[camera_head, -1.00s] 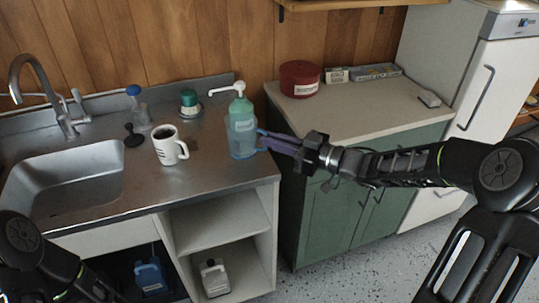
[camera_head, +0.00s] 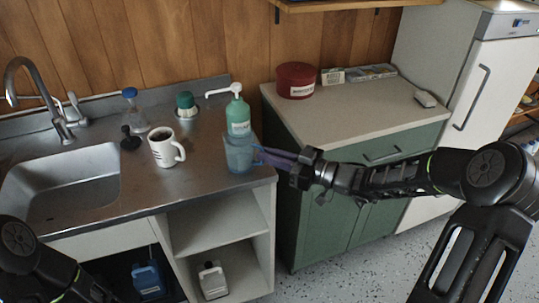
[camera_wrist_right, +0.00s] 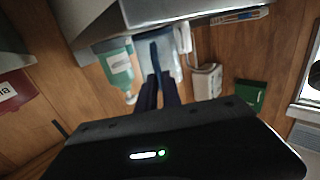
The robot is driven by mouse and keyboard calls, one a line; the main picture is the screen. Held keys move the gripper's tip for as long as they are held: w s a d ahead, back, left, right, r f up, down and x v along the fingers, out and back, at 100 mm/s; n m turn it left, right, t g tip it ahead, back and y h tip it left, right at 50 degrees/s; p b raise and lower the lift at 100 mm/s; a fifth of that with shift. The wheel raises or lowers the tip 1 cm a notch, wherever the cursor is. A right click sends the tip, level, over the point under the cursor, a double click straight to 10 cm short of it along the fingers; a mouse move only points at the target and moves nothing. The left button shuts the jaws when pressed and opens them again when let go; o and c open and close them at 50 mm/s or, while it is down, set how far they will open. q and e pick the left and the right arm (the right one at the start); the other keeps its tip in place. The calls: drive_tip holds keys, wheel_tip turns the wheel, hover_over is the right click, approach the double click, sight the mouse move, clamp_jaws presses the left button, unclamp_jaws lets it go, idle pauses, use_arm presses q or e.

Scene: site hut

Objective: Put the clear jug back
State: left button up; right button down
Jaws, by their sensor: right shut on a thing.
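The clear jug (camera_head: 239,155), a bluish see-through vessel, is upright near the front right corner of the steel counter (camera_head: 205,180). It stands in front of the green pump bottle (camera_head: 238,116) and hides that bottle's lower part. I cannot tell whether its base touches the counter. My right gripper (camera_head: 262,153) reaches in from the right and is shut on the jug's right side. In the right wrist view its dark fingers (camera_wrist_right: 160,80) point at the jug, beside the green bottle (camera_wrist_right: 118,66). My left gripper is out of view; only my left arm shows.
A white mug (camera_head: 162,150) stands left of the jug, with the sink (camera_head: 62,190) beyond. A blue-capped bottle (camera_head: 132,105) and a green-capped container (camera_head: 187,103) stand behind. The green cabinet (camera_head: 340,115) holds a red tin (camera_head: 297,80); its top's middle is clear.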

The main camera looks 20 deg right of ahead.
drive_tip(key=shift+f, duration=0.25)
drive_tip(key=c, duration=1.5)
unclamp_jaws()
drive_tip(key=shift+d+r, duration=0.1)
drive_tip(key=shift+r, duration=0.2)
drive_tip(key=b+v, duration=0.1)
drive_tip(key=v, duration=1.1)
drive_tip(key=shift+f, duration=0.1)
